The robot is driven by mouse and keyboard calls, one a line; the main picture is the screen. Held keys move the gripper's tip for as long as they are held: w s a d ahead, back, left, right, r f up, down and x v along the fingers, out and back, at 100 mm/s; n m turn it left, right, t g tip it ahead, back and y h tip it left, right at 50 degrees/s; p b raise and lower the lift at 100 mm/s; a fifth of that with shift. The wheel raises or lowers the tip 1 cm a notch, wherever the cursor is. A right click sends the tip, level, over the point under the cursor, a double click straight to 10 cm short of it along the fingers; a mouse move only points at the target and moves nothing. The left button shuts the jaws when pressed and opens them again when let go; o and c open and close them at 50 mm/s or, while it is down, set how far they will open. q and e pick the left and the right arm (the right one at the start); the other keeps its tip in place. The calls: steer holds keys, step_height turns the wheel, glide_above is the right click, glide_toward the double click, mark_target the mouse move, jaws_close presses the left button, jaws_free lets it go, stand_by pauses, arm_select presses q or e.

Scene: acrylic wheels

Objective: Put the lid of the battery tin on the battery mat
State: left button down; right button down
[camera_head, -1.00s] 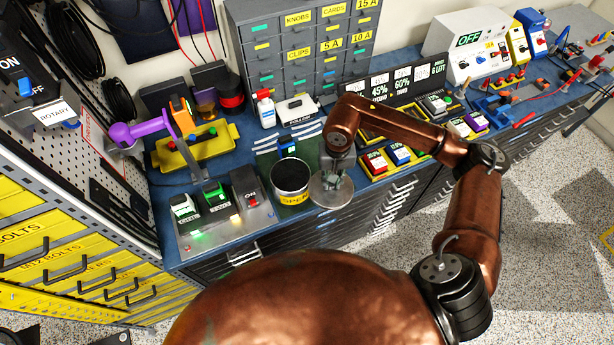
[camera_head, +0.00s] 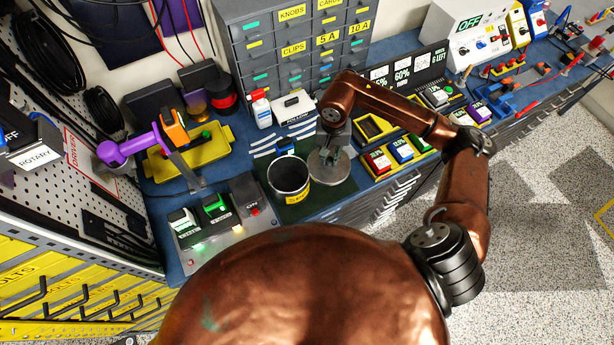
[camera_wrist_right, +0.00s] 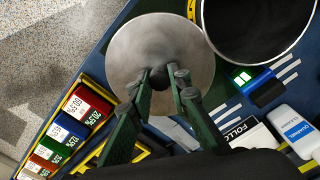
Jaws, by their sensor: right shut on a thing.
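The lid (camera_head: 322,172) is a round grey metal disc, seen over the dark green battery mat (camera_head: 325,198). My right gripper (camera_head: 334,148) is above the lid, shut on its small dark knob. The lid (camera_wrist_right: 170,45) and gripper (camera_wrist_right: 164,82) also show in the right wrist view. I cannot tell whether the lid touches the mat. The battery tin (camera_head: 289,179), open and dark inside with a yellow label, stands on the mat just left of the lid. The tin (camera_wrist_right: 262,25) is beside the lid in the wrist view. My left gripper is out of view.
Trays of coloured battery blocks (camera_head: 388,154) lie right of the lid. A grey panel with several switches (camera_head: 216,222) is left of the tin. Behind are a white bottle (camera_head: 262,110), a white box (camera_head: 293,107), a small blue block (camera_head: 285,146) and a drawer cabinet (camera_head: 300,50).

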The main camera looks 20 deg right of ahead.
mark_target(329, 166)
steer(key=shift+w, duration=0.2)
steer(key=shift+f, duration=0.25)
step_height(329, 166, down, 5)
steer(key=shift+d+f+p, duration=0.1)
steer(key=shift+p, duration=0.4)
steer(key=shift+f+p, duration=0.3)
steer(key=shift+f, duration=1.85)
steer(key=c, duration=1.8)
jaws_free()
steer(key=shift+r, duration=0.1)
step_height(329, 166, up, 12)
steer(key=shift+f+b, duration=0.1)
steer(key=shift+b, duration=0.95)
